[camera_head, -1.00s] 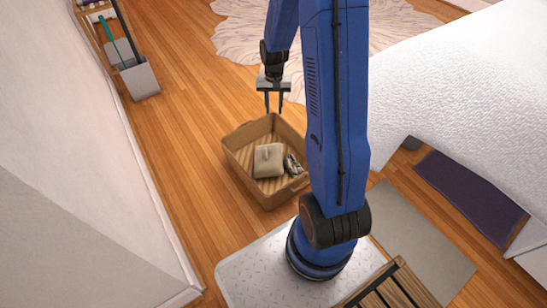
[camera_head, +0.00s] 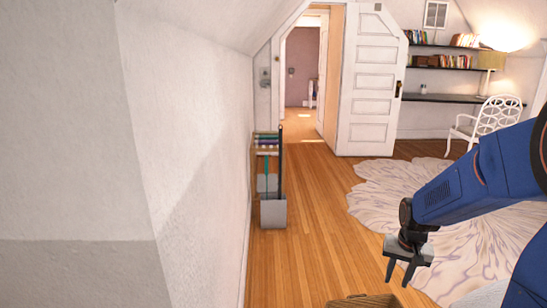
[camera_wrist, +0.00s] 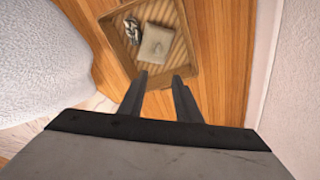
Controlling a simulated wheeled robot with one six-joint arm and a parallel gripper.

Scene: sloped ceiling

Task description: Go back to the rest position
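My gripper (camera_head: 398,273) hangs from my blue arm at the lower right of the head view, fingers pointing down. In the wrist view my gripper (camera_wrist: 160,82) shows two dark fingers spread apart with nothing between them. Below and beyond the fingertips is a brown basket (camera_wrist: 195,65) on the wooden floor. It holds a beige folded item (camera_wrist: 157,43) and a small grey-white item (camera_wrist: 132,30). In the head view only the basket's rim (camera_head: 365,300) shows at the bottom edge.
A white wall (camera_head: 190,120) runs along the left. A pale rug (camera_head: 400,190) lies on the floor. An open doorway (camera_head: 302,80), a white door (camera_head: 372,90) and a white chair (camera_head: 495,117) are at the back.

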